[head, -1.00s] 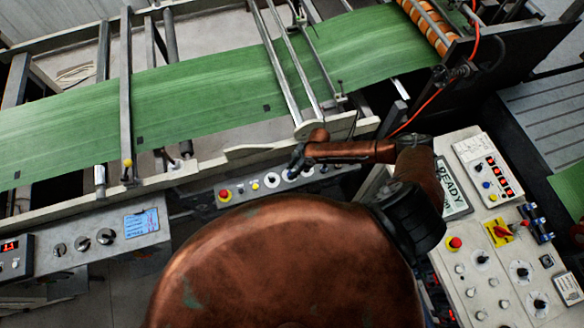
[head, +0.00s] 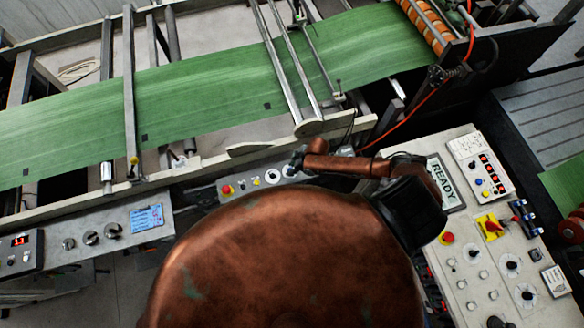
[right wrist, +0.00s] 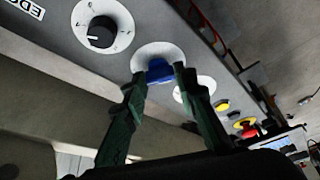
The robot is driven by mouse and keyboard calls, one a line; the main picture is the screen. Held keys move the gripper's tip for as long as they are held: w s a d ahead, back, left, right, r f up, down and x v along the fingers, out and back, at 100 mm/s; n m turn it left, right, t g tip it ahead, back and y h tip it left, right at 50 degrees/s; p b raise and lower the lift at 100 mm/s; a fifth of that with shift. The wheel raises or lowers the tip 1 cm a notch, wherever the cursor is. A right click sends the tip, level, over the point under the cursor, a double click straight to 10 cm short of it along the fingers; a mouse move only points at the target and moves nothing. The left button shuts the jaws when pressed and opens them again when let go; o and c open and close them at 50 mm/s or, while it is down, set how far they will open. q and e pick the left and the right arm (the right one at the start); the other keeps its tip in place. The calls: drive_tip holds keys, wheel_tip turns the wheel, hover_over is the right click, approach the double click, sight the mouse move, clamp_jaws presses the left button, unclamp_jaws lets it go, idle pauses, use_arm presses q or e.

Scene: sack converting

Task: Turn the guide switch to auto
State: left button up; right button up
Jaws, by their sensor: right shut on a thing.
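In the right wrist view a blue selector knob (right wrist: 160,68) sits on a round white plate on a grey panel. My right gripper (right wrist: 158,77) has its two green-black fingers on either side of the knob, shut on it. A cut-off label beginning "EDG" is at the upper left; the knob's pointer and position marks are not readable. In the head view the right gripper (head: 296,165) reaches the small control panel (head: 250,189) below the green web, and my own copper-coloured arm hides part of that panel. My left gripper is not in view.
A black knob (right wrist: 102,32) on a white dial is left of the blue one. A yellow button (right wrist: 221,105) and a red stop button (right wrist: 248,128) lie to the right. The green web (head: 200,105) runs behind the panel. A console with a READY display (head: 446,183) stands at the right.

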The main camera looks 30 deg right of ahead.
drive_tip(key=o, duration=1.2)
drive_tip(key=shift+c, duration=0.2)
drive_tip(key=v, duration=1.2)
